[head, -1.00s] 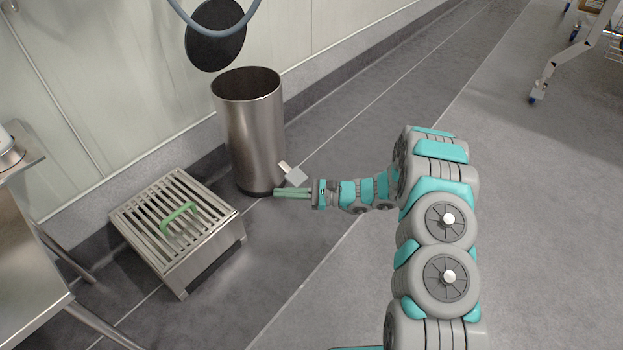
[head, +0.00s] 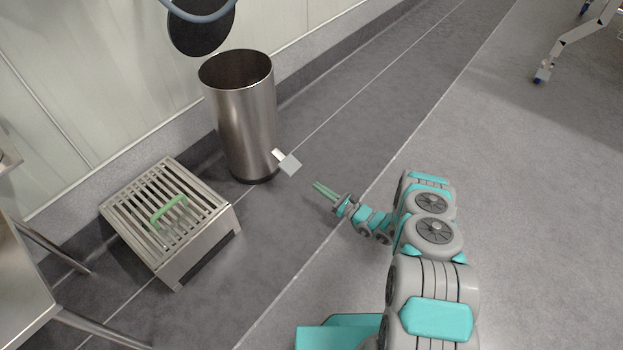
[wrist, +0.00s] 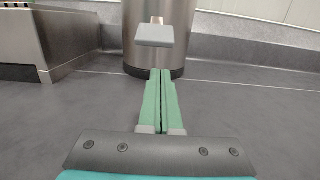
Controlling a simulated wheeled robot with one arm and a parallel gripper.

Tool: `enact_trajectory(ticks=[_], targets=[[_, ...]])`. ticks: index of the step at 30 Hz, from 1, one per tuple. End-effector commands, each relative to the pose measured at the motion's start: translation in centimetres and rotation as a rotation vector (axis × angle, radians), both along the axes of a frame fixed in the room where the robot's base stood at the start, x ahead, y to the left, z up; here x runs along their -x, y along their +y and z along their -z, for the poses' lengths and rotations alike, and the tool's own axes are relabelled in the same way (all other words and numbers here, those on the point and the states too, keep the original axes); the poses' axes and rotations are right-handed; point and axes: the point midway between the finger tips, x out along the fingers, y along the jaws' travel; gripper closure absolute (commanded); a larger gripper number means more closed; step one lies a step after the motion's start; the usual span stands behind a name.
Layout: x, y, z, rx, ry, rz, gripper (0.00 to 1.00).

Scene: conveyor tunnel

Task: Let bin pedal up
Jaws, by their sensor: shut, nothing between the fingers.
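The bin (head: 243,125) is a tall brushed-steel cylinder with an open top, standing on the floor by the wall. Its dark round lid (head: 203,32) is raised above and behind the rim. The pale grey pedal (head: 289,163) sticks out low on the bin's right side; in the wrist view the pedal (wrist: 154,36) is straight ahead, above and beyond my fingertips. My gripper (head: 317,186) is shut and empty, a little to the right of and below the pedal in the head view, apart from it. Its green fingers (wrist: 160,76) lie together and point toward the bin (wrist: 150,60).
A steel table (head: 20,290) is at the left edge. A wheeled trolley leg (head: 565,45) is far right. The floor around my gripper is clear.

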Motion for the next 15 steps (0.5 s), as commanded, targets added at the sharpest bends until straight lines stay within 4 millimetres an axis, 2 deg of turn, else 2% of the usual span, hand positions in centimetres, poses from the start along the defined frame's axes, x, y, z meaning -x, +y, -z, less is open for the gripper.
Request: enact_trajectory(ticks=[9,15], targets=[[-3.2,4.3,-0.6,-0.002,-0.004,-0.006,1.0],[-4.9,6.4,-0.8,0.0,-0.003,-0.004,1.0]])
